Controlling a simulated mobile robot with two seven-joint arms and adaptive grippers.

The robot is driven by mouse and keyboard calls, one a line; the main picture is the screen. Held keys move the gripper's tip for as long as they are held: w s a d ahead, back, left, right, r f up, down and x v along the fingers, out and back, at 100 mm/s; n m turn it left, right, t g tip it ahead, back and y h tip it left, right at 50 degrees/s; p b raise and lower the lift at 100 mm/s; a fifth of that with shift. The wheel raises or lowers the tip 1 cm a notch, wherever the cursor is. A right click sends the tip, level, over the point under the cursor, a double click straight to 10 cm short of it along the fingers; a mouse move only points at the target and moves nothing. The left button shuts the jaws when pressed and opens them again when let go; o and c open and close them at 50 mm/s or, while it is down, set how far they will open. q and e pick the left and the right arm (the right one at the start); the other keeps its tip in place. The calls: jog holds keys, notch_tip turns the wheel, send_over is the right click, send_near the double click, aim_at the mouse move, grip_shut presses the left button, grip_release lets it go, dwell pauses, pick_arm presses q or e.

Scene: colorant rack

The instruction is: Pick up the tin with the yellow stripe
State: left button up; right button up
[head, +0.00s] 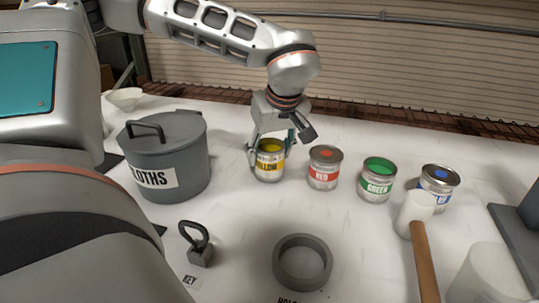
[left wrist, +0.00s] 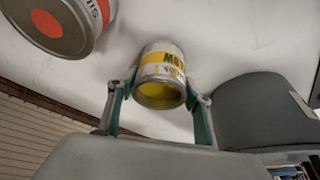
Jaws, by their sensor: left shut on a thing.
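The tin with the yellow stripe (head: 269,166) stands upright on the white table, to the left of the other tins in the head view. My left gripper (head: 268,160) reaches down over it from above, with a finger on each side, and is shut on it. In the left wrist view the tin (left wrist: 162,75) sits between the two green-padded fingertips (left wrist: 160,98), its yellow top facing the camera. Whether its base touches the table is hard to tell. My right gripper is not in view.
A red tin (head: 323,168) stands close to the right, then a green tin (head: 377,181) and a blue tin (head: 438,184). A grey lidded cloths bin (head: 178,160) is on the left.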

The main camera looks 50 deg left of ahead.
pick_arm(q)
notch_tip(320, 180, up, 19)
jog(key=p, duration=0.2)
jog(key=shift+f+p, duration=0.2)
jog(key=shift+p, duration=0.15)
dwell(0.8)
